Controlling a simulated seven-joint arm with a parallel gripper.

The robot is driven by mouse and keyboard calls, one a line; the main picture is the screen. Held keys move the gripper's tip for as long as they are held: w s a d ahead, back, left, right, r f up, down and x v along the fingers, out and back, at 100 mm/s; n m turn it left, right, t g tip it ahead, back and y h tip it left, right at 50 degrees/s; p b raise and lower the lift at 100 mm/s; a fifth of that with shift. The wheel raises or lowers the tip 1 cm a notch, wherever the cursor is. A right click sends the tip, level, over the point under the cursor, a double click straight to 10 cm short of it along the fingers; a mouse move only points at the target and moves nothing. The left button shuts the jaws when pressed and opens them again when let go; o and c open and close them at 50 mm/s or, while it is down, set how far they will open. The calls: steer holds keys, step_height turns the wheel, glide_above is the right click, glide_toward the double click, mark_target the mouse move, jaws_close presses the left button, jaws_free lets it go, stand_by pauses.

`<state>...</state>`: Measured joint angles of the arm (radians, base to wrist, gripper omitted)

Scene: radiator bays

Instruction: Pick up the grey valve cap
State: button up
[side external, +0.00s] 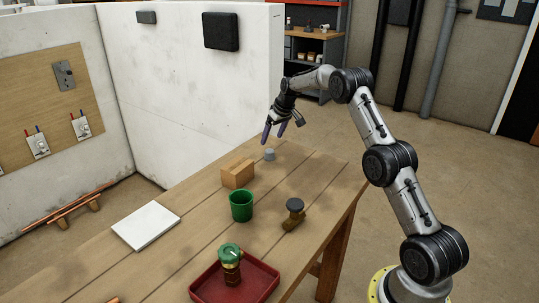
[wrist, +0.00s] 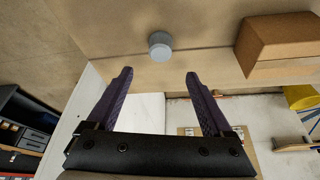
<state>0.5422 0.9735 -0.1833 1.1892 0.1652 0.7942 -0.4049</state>
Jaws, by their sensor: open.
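The grey valve cap (side external: 269,154) is a small grey cylinder on the far part of the wooden table, beside a wooden block. In the wrist view the cap (wrist: 160,45) lies beyond the fingertips, roughly centred between them and apart from both. My gripper (side external: 275,133) is above the table, close to the cap and a little higher. Its two dark purple fingers are spread open with nothing between them, as the wrist view of the gripper (wrist: 158,75) shows.
The wooden block (side external: 237,174) stands close to the cap. A green cup (side external: 241,205), a dark-topped brass valve (side external: 294,213), a white tile (side external: 146,226) and a red tray (side external: 265,276) holding a green-topped valve (side external: 231,265) are nearer. A white wall (side external: 190,90) stands behind the table.

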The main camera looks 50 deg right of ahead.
mark_target(269, 150)
steer(key=x, duration=0.2)
steer(key=shift+w+f, duration=0.1)
steer(key=shift+f, duration=0.15)
steer(key=f, duration=0.4)
steer(key=shift+w+d, duration=0.1)
steer(key=shift+w, duration=0.15)
steer(key=shift+w+f, duration=0.25)
steer(key=shift+f, duration=0.3)
steer(key=shift+c, duration=0.2)
jaws_close()
steer(key=shift+r, duration=0.1)
